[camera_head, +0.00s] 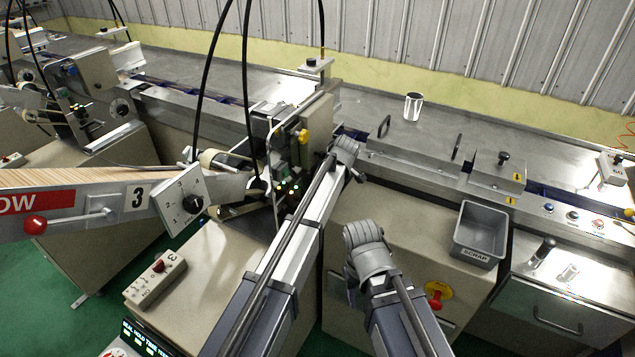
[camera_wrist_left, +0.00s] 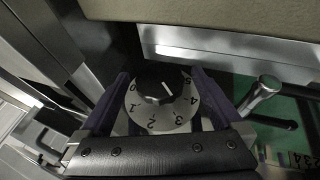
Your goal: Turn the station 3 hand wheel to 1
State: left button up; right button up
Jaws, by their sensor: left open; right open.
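A numbered white dial (camera_wrist_left: 178,112) with a black centre knob (camera_wrist_left: 152,88) shows in the left wrist view, marked 0 to 5. A white line on the knob slants down to the right, roughly towards the 3 and 4 side. My left gripper (camera_wrist_left: 157,95) is open, with a purple finger on each side of the dial; contact cannot be told. In the head view my left gripper (camera_head: 345,155) is at the station's machine, and the dial between its fingers cannot be made out. My right gripper (camera_head: 362,240) is open and empty above the beige cabinet.
The station 3 sign (camera_head: 137,198) is on an arm at left, beside a plate with a black knob (camera_head: 193,203). A red-button box (camera_head: 156,278) is below it. A grey scrap bin (camera_head: 480,235) and a red switch (camera_head: 436,297) lie right of my right gripper. A chrome handle (camera_wrist_left: 262,92) stands right of the dial.

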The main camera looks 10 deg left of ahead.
pick_arm(q)
jog(key=shift+w+a+f, duration=0.1)
jog(key=shift+w+f, duration=0.05)
jog(key=shift+f, duration=0.1)
pick_arm(e)
jog(key=shift+w+a+f, duration=0.1)
jog(key=shift+a+f, duration=0.1)
jog(key=shift+a, duration=0.15)
pick_arm(q)
jog(key=c, duration=1.4)
jog(key=shift+o, duration=0.2)
pick_arm(e)
jog(key=shift+r, duration=0.1)
